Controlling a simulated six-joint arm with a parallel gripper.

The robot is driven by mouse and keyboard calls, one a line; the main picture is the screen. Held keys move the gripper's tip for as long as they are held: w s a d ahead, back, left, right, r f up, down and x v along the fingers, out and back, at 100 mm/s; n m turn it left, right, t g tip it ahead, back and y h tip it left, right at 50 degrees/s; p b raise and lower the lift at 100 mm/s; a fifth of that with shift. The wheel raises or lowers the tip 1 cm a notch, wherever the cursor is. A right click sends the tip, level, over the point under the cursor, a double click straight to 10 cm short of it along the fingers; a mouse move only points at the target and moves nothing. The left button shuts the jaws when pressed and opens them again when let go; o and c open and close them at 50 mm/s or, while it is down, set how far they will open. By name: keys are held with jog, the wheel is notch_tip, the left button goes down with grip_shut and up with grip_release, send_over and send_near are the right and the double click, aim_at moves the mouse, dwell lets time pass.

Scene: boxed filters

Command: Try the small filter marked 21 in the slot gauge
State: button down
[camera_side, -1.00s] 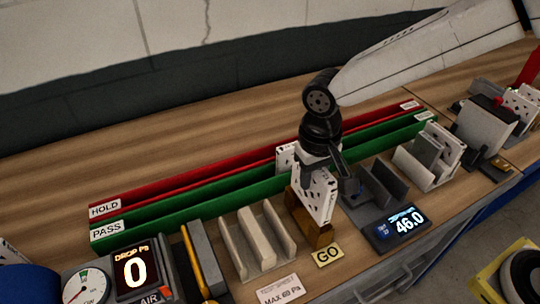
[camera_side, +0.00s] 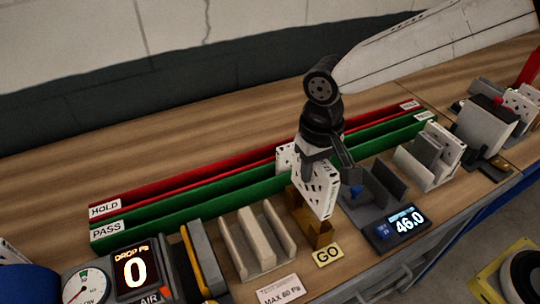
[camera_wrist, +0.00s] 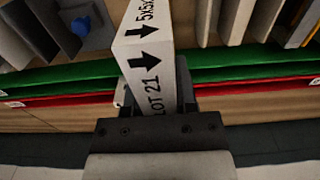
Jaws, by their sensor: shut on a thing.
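The small white filter (camera_side: 318,190) has black marks on its face. Its edge in the wrist view (camera_wrist: 150,60) reads "LOT 21" with black arrows. My gripper (camera_side: 319,160) is shut on its upper part; the gripper also shows in the wrist view (camera_wrist: 157,95). The filter hangs upright, slightly tilted, at the brass slot gauge (camera_side: 318,235), which has a yellow GO tag (camera_side: 327,255) in front. Its lower edge overlaps the gauge in the side view; I cannot tell whether it is inside the slot. The gauge is hidden in the wrist view.
Behind run the green PASS rail (camera_side: 180,215) and red HOLD rail (camera_side: 160,190); another white filter (camera_side: 286,158) stands there. A beige slotted holder (camera_side: 262,245) is left of the gauge. A grey cradle with a 46.0 display (camera_side: 405,222) is close on the right.

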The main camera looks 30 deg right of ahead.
jog(key=shift+r, duration=1.9)
jog(key=shift+f, duration=0.25)
jog(key=shift+f, duration=1.95)
jog(key=shift+f, duration=1.85)
dwell(1.7)
jog(key=shift+r, duration=0.25)
